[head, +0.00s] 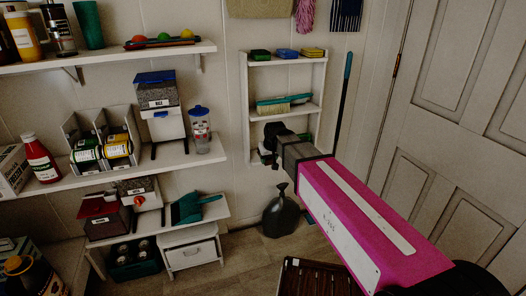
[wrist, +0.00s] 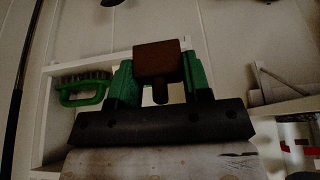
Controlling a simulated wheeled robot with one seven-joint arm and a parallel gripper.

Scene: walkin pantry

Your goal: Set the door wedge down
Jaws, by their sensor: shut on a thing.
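The door wedge (wrist: 156,62) is a brown block between the two green fingers of my gripper (wrist: 160,80) in the wrist view. My gripper is shut on it. In the head view my gripper (head: 275,145) is a dark shape in front of the lower part of the small white wall rack (head: 287,117). The wedge is too dark there to make out clearly, and I cannot tell whether it touches a shelf.
A green-handled brush (wrist: 82,88) lies on the rack beside my gripper. Loaded shelves (head: 180,155) are left, a panelled door (head: 455,120) right.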

